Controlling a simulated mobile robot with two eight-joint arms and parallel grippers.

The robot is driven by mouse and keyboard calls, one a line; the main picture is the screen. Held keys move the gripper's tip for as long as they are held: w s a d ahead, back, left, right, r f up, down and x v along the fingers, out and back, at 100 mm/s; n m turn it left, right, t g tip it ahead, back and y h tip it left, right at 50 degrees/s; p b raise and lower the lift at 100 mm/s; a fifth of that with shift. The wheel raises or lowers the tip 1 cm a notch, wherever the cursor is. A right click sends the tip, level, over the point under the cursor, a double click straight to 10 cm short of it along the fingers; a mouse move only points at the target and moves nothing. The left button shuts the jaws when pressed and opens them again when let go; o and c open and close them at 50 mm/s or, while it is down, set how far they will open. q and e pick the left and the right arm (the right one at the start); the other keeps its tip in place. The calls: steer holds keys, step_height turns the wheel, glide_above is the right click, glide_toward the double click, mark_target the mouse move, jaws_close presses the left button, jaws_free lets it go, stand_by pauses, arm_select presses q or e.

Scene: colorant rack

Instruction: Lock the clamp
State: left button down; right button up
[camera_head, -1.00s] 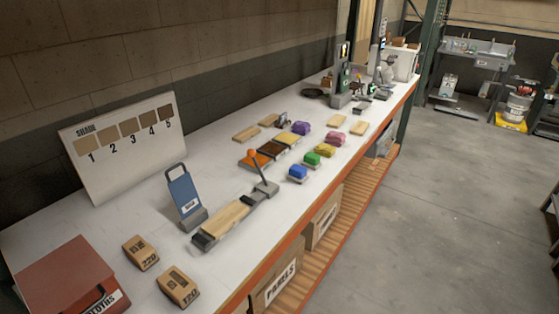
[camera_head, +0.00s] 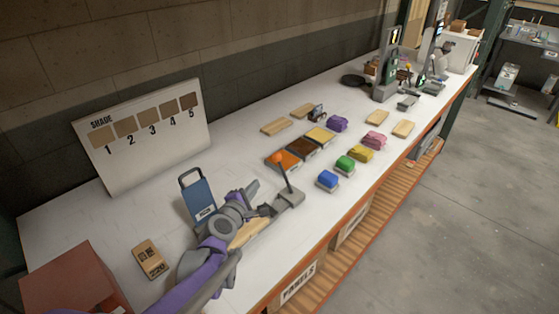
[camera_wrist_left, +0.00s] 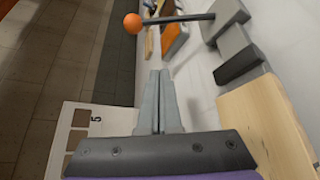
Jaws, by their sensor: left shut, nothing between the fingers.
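The clamp (camera_head: 291,197) is a grey block on the bench with a dark lever (camera_head: 285,176) standing up at a tilt, topped by an orange ball (camera_head: 278,159). A pale wooden board (camera_head: 247,235) lies at its near end, partly hidden by my left arm. My left gripper (camera_head: 254,187) is shut and empty, above the bench to the left of the clamp. In the left wrist view the shut fingertips (camera_wrist_left: 159,73) are apart from the lever (camera_wrist_left: 180,18) and the orange ball (camera_wrist_left: 132,23). The board (camera_wrist_left: 265,122) shows at right. My right gripper is in no view.
A blue upright holder (camera_head: 197,199) stands close to my left arm. Orange, brown and yellow pads (camera_head: 302,148) lie beyond the clamp, with coloured cloths (camera_head: 345,164) to the right. A shade board (camera_head: 145,135) leans at the wall. A red box (camera_head: 72,280) sits at lower left.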

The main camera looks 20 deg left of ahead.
mark_target(283, 172)
arm_select(q)
steer(key=shift+w+a, duration=0.1)
stand_by(0.4)
steer(key=x, duration=0.9)
steer(key=shift+w, duration=0.3)
steer(key=shift+w+d+r, duration=0.1)
steer(key=shift+d+r, duration=0.1)
steer(key=shift+d, duration=0.25)
steer(key=shift+w+d+r, duration=0.1)
steer(key=shift+d+r, duration=0.1)
steer(key=shift+d, duration=0.3)
steer(key=shift+s+d+r+b, duration=0.3)
steer(key=shift+d+r, duration=0.25)
steer(key=shift+d, duration=0.25)
steer(key=shift+d+r, duration=0.2)
steer(key=shift+d, duration=0.05)
